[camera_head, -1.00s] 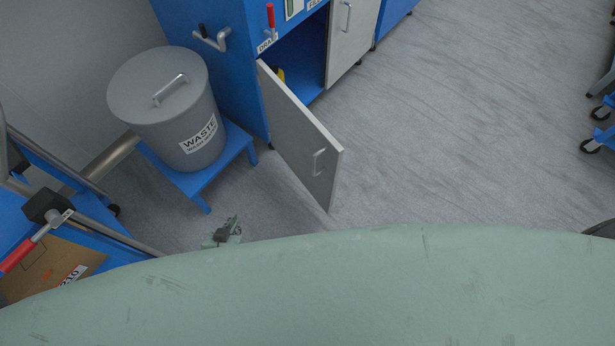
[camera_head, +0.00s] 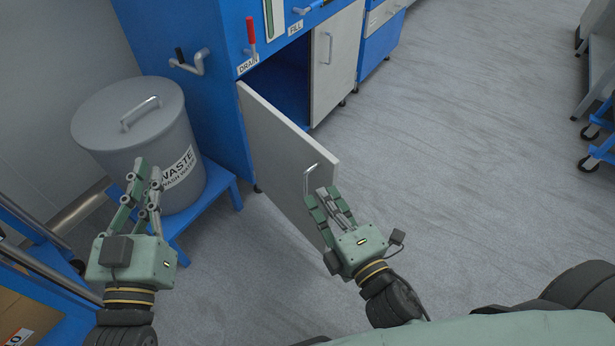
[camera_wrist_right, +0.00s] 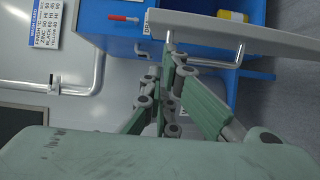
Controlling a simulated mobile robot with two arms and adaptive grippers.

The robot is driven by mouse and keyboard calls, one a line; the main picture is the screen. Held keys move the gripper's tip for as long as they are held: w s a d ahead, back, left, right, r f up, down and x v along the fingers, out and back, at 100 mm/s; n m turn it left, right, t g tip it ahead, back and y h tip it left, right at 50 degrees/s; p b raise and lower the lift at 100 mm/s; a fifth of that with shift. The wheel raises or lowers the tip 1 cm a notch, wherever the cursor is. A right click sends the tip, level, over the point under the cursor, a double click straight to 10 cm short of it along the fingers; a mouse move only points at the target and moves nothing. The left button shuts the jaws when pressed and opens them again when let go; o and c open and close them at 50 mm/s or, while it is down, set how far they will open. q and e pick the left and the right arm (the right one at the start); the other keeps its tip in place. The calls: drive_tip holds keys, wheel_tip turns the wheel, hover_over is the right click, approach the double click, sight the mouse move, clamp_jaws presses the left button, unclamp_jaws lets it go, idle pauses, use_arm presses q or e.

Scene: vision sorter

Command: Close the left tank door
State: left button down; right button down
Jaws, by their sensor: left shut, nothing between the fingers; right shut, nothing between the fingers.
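The left tank door (camera_head: 275,132) is a light grey panel, swung wide open from the blue cabinet. Its metal handle (camera_head: 307,183) is on the outer face near the free edge. My right gripper (camera_head: 326,194) is shut and empty, with its fingertips close beside the handle; I cannot tell whether they touch. In the right wrist view the fingertips (camera_wrist_right: 170,58) are near the handle (camera_wrist_right: 210,63) and the door (camera_wrist_right: 225,28). My left gripper (camera_head: 150,172) is shut and empty in front of the waste bin.
The grey waste bin (camera_head: 133,118) stands on a blue stool (camera_head: 222,183) left of the door. The right tank door (camera_head: 336,60) is closed. A blue cart (camera_head: 40,265) is at the lower left. The floor right of the door is clear.

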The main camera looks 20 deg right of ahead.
drive_tip(key=w+a, duration=0.1)
drive_tip(key=w, duration=0.6)
drive_tip(key=shift+w, duration=0.1)
